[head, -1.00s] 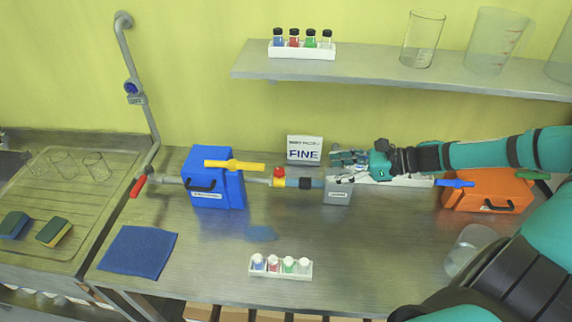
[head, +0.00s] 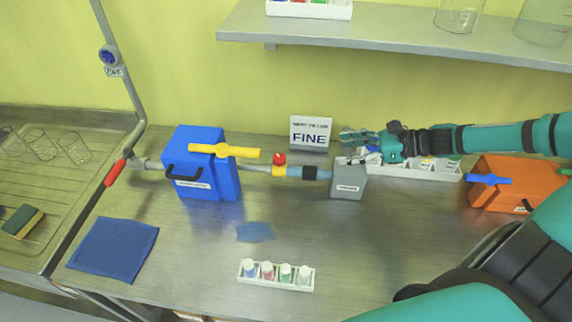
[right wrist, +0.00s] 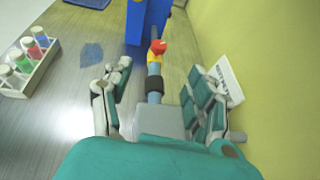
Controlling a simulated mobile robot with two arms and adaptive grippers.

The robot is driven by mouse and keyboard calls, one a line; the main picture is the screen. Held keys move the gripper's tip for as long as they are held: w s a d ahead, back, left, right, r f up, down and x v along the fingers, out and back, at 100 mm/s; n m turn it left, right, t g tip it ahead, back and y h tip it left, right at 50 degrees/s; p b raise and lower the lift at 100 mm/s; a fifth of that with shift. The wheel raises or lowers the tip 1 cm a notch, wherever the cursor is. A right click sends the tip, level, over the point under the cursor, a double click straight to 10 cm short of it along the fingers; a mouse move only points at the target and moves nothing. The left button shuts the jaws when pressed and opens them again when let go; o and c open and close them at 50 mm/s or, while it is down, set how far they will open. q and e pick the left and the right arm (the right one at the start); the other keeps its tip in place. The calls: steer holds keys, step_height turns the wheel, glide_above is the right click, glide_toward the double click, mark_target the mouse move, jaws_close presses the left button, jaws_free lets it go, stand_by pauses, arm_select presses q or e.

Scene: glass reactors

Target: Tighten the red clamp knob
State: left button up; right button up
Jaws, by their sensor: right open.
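The red clamp knob (head: 279,159) sits on top of a yellow clamp (head: 279,171) on the pipe between the blue box and a grey block. In the right wrist view the red knob (right wrist: 158,46) shows ahead, between and beyond the fingers. My right gripper (head: 354,145) is open and empty, above and behind the grey block (head: 347,182), to the right of the knob and apart from it. Its spread fingers also show in the right wrist view (right wrist: 158,98). My left gripper is in neither view.
A blue box (head: 205,184) with a yellow handle (head: 224,150) stands left of the clamp. A FINE sign (head: 311,132) stands behind. An orange box (head: 515,187) is at right. A white vial rack (head: 276,283) stands in front. A shelf (head: 400,36) runs above.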

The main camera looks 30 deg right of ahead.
mark_target(284, 158)
steer(key=shift+w+f, duration=0.1)
steer(key=shift+f, duration=0.6)
steer(key=shift+w+a+f+b, duration=0.15)
steer(key=shift+w+a+b, duration=0.1)
steer(key=shift+b, duration=0.15)
steer(key=p+x, duration=0.4)
steer(key=x, duration=1.2)
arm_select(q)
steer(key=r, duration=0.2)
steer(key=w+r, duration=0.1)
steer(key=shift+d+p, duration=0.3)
arm_select(e)
steer(key=shift+w+a, duration=0.15)
steer(key=shift+w, duration=0.05)
steer(key=shift+f, duration=0.1)
steer(key=c, duration=1.1)
